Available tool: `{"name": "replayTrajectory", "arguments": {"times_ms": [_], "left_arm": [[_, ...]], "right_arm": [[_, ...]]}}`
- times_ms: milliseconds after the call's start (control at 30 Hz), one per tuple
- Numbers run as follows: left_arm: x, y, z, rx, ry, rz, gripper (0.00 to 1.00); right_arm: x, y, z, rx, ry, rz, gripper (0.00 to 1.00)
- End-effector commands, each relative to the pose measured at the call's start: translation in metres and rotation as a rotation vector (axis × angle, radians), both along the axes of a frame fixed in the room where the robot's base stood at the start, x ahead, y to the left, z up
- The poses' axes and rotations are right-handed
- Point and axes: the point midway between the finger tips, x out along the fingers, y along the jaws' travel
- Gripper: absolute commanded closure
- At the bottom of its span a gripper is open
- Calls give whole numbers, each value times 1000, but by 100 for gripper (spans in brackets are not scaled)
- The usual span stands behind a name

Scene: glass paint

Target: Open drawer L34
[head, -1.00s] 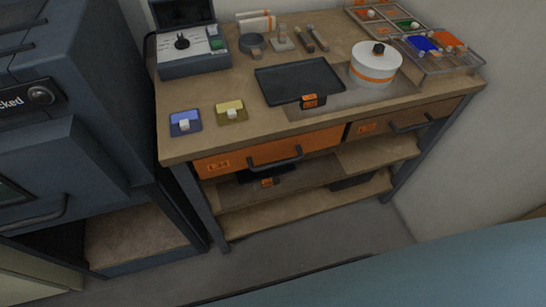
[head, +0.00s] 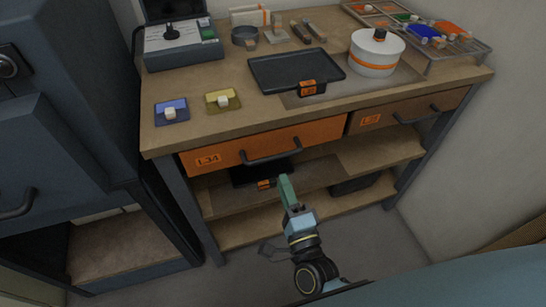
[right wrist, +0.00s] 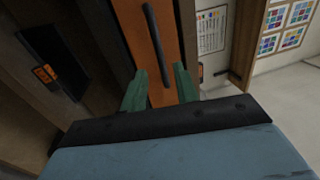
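Drawer L34 (head: 315,133) is the orange-fronted drawer under the left part of the bench top, with an orange L34 label on it. It looks closed. Its dark bar handle (head: 272,158) runs across the front. My right gripper (head: 284,182) is just below and in front of the handle in the head view. In the right wrist view, its two green fingers (right wrist: 160,88) are apart, with the handle (right wrist: 153,35) ahead between them and nothing held. I cannot tell whether a finger touches the handle. My left gripper is not in view.
A second, brown drawer (head: 430,107) lies right of L34. Open shelves (head: 225,200) with dark trays are below. The bench top carries a black tray (head: 295,68), a white pot (head: 376,52) and other tools. A dark cabinet (head: 60,130) stands close on the left.

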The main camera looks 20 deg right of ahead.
Motion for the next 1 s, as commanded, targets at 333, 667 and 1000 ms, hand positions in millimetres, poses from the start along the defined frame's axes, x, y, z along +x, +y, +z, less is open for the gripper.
{"name": "replayTrajectory", "arguments": {"times_ms": [333,667,1000], "left_arm": [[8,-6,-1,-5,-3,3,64],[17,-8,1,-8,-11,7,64],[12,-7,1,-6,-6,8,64]], "right_arm": [[68,2,13,-1,-1,0,70],[87,3,16,-2,2,1,70],[86,3,16,-3,2,0,89]]}}
